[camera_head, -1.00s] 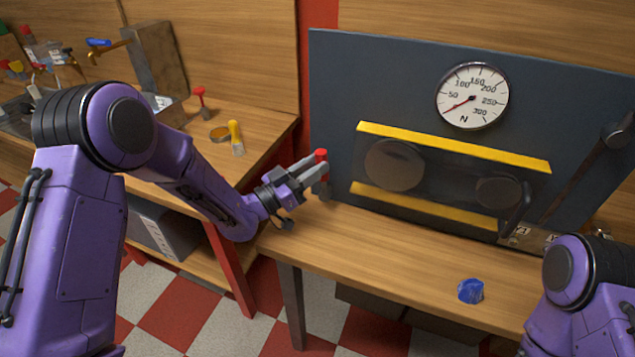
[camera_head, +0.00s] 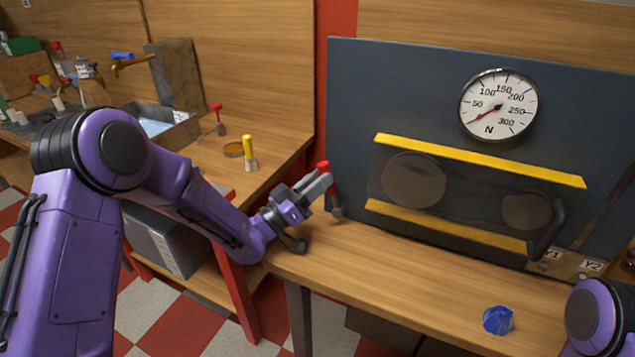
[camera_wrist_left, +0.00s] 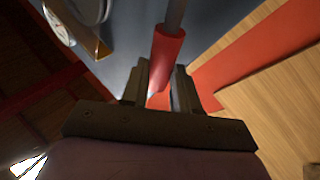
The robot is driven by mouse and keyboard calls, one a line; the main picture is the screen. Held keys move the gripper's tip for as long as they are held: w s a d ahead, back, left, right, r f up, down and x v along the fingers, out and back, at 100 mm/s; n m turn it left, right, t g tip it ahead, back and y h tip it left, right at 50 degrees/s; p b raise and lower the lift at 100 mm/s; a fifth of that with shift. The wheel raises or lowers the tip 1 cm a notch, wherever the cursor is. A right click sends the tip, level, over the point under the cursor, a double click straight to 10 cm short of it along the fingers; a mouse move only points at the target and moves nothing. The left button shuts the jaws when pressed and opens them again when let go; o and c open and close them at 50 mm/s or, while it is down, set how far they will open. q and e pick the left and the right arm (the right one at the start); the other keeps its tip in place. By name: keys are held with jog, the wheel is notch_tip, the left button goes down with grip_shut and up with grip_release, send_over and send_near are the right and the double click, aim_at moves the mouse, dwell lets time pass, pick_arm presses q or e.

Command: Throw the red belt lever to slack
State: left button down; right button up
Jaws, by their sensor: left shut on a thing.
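The red-handled belt lever (camera_head: 323,167) stands at the lower left edge of the dark panel, its grey foot low near the bench top. It leans a little to the left. My left gripper (camera_head: 318,184) is shut on the lever just below its red tip. In the left wrist view the red handle (camera_wrist_left: 168,45) runs between the fingers, with a grey rod beyond it. The dark panel (camera_head: 350,110) carries a round dial (camera_head: 498,104) with its needle at the low end. My right gripper is out of view.
A yellow-edged guard (camera_head: 480,160) covers two discs on the panel. A black handle (camera_head: 548,232) juts out at its right. A blue lump (camera_head: 497,320) lies on the front bench (camera_head: 410,270). A yellow-handled tool (camera_head: 248,152) and a tray stand on the left bench.

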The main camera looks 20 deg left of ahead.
aim_at(320, 164)
pick_arm(q)
jog(key=c, duration=0.8)
grip_release()
jog(key=shift+f, duration=0.1)
jog(key=shift+c, duration=0.2)
notch_tip(320, 164, up, 4)
jog(key=p, duration=0.3)
jog(key=shift+w, duration=0.15)
jog(key=s+d+r+p, duration=0.3)
jog(key=s+r, duration=0.6)
jog(key=s, duration=0.4)
jog(key=shift+s+d+p, duration=0.35)
jog(key=shift+d+p, duration=0.05)
jog(key=shift+d, duration=0.15)
